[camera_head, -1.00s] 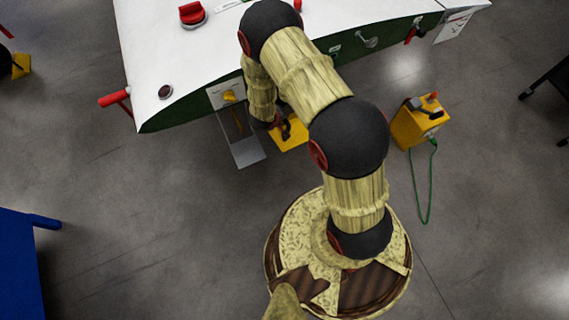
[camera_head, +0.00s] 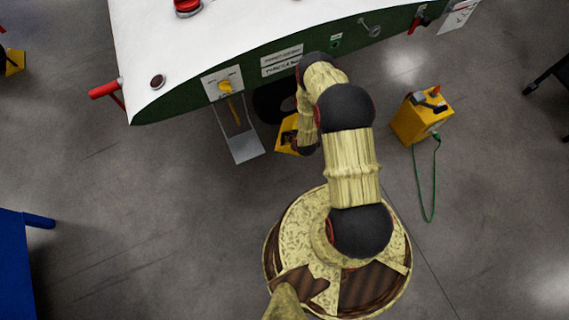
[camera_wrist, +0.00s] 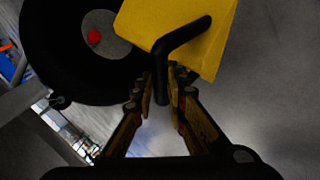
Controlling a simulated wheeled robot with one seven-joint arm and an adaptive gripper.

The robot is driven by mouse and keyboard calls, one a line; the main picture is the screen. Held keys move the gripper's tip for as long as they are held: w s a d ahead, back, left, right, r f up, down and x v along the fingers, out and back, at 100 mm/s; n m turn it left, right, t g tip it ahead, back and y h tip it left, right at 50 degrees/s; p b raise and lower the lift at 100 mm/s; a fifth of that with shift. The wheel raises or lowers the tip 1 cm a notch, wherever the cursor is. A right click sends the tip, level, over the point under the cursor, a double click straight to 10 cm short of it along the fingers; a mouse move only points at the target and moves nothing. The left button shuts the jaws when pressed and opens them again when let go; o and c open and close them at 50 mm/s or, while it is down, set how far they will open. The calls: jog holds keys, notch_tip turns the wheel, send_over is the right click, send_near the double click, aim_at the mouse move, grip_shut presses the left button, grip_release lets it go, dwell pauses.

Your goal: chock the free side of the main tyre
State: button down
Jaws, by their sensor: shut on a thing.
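The black main tyre (camera_head: 268,103) shows under the green edge of the white body, partly hidden by my arm. In the wrist view the tyre (camera_wrist: 60,60) fills the upper left, with a grey hub and red centre. A yellow chock (camera_head: 287,136) is low beside the tyre, partly behind my arm. In the wrist view the chock (camera_wrist: 195,30) is close against the tyre's right side; I cannot tell whether they touch. My gripper (camera_wrist: 163,88) is shut on the chock's black bent handle. The gripper is hidden in the head view.
A grey hanging plate (camera_head: 245,147) is left of the chock. A yellow box (camera_head: 420,118) with a green cable stands to the right. A blue bench (camera_head: 20,260) is at lower left and another yellow chock (camera_head: 14,62) at far left. Floor between is clear.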

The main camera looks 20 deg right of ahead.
aim_at(287, 152)
jog(key=s+a+f+n, duration=0.1)
jog(key=f, duration=0.2)
jog(key=s+a+f+n+y+b, duration=0.1)
jog(key=s+f, duration=0.1)
jog(key=f, duration=0.2)
jog(key=s+a+f+n+y, duration=0.1)
jog(key=f, duration=0.2)
jog(key=shift+s+a+f+n+b, duration=0.15)
jog(key=shift+a+n+b, duration=0.05)
jog(key=shift+n+b, duration=0.2)
jog(key=s+a+f+n+y+b, duration=0.2)
jog(key=s+a+f+n+y, duration=0.15)
jog(key=s+a+f, duration=0.35)
jog(key=w+f+b, duration=0.2)
jog(key=w, duration=1.3)
jog(key=w+f+b, duration=0.2)
jog(key=w+b, duration=0.1)
jog(key=w, duration=1.2)
jog(key=shift+d+f+h, duration=0.3)
jog(key=shift+f+h, duration=0.05)
jog(key=shift+f, duration=0.05)
jog(key=shift+d, duration=0.1)
jog(key=shift+w+d+f+n, duration=0.15)
jog(key=shift+d+n, duration=0.1)
jog(key=shift+d, duration=0.8)
